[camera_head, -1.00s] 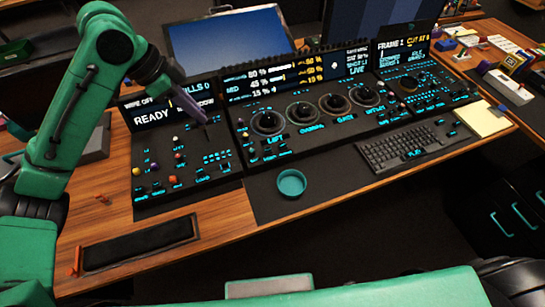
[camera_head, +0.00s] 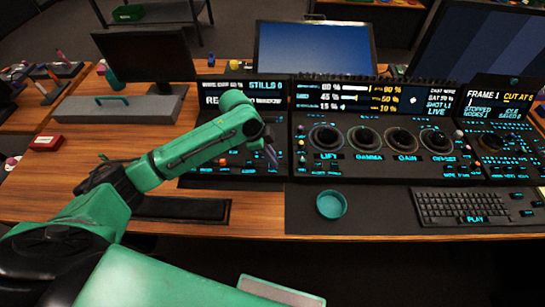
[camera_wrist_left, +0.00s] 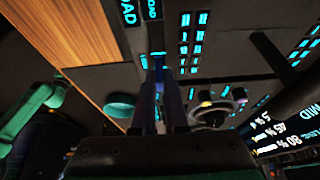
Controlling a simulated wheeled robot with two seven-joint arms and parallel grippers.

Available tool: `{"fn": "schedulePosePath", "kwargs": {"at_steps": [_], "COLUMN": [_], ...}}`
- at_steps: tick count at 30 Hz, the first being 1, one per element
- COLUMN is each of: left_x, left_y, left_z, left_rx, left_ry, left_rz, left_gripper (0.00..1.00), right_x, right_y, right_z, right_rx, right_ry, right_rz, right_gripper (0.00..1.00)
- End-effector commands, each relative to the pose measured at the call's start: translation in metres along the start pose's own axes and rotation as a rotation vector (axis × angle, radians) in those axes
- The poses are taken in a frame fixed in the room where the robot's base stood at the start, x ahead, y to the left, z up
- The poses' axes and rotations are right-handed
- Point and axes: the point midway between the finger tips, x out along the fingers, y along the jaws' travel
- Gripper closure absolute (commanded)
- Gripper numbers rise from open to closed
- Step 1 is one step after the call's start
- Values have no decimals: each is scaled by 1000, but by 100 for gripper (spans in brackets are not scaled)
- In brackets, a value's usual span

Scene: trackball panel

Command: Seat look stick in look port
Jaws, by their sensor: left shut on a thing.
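My left gripper (camera_head: 270,153) is over the right part of the stills panel (camera_head: 192,150), its fingers pointing down. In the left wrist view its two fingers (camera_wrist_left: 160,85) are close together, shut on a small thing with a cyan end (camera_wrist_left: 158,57). I take this thing for the look stick; most of it is hidden between the fingertips. Lit cyan keys and a LOAD label (camera_wrist_left: 152,10) lie beyond the tips. I cannot pick out the look port or tell whether the stick touches the panel. My right gripper is not in view.
The trackball panel (camera_head: 365,165) with several dark balls stands just right of the gripper. A teal round dish (camera_head: 331,204), a keyboard (camera_head: 465,207) and a dark wrist pad (camera_head: 180,209) lie in front. A grey case (camera_head: 120,108) and red box (camera_head: 46,143) are left.

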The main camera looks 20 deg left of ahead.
Motion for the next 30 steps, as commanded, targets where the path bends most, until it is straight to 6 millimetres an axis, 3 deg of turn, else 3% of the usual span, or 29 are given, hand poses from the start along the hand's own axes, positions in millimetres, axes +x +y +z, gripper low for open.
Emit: {"fn": "schedulePosePath", "kwargs": {"at_steps": [10,12,13,23,26,30], "left_x": [5,5,5,2,-10,-45], "left_y": [0,0,0,0,-1,-2], "left_z": [2,2,2,1,1,1], "left_rx": [0,0,0,1,0,0], "left_ry": [0,0,0,1,0,1], "left_rz": [0,-1,-1,-2,-3,-5], "left_gripper": [100,66,59,59,59,59], "right_x": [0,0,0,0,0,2], "right_y": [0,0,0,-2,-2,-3], "right_z": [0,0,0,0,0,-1], "right_rx": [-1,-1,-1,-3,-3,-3], "right_ry": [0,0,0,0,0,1], "right_rz": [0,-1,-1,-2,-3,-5], "right_gripper": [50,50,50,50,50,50]}}
